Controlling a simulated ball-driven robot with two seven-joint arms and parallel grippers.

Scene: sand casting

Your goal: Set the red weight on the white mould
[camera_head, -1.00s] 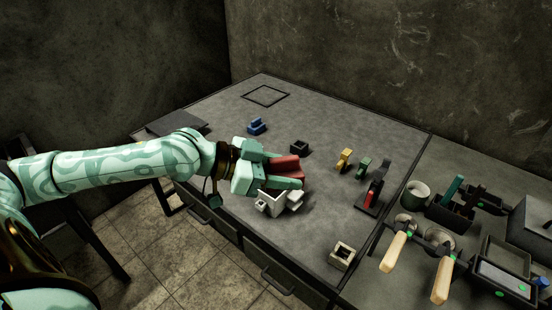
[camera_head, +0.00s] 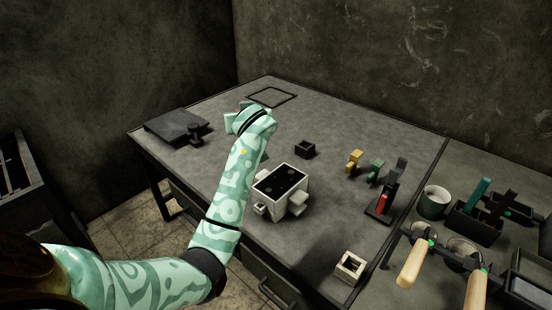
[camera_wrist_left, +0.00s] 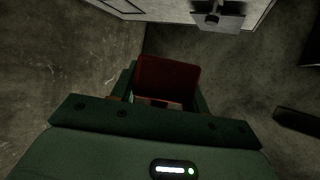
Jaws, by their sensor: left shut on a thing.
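The white mould (camera_head: 296,196) stands upright on the grey table, with its dark top and two round openings uncovered. My left gripper (camera_head: 247,117) is beyond it, toward the far left of the table, and apart from it. My left gripper is shut on the red weight (camera_wrist_left: 167,80), which shows between its fingers in the left wrist view. In the head view the arm and gripper almost wholly hide the weight. My right gripper is not in view.
A dark plate (camera_head: 166,121) with a black piece lies at the table's left. A small black box (camera_head: 305,149) stands behind the mould. Yellow (camera_head: 353,161) and green (camera_head: 375,171) pieces stand to the right, and a small pale box (camera_head: 349,267) is at front right.

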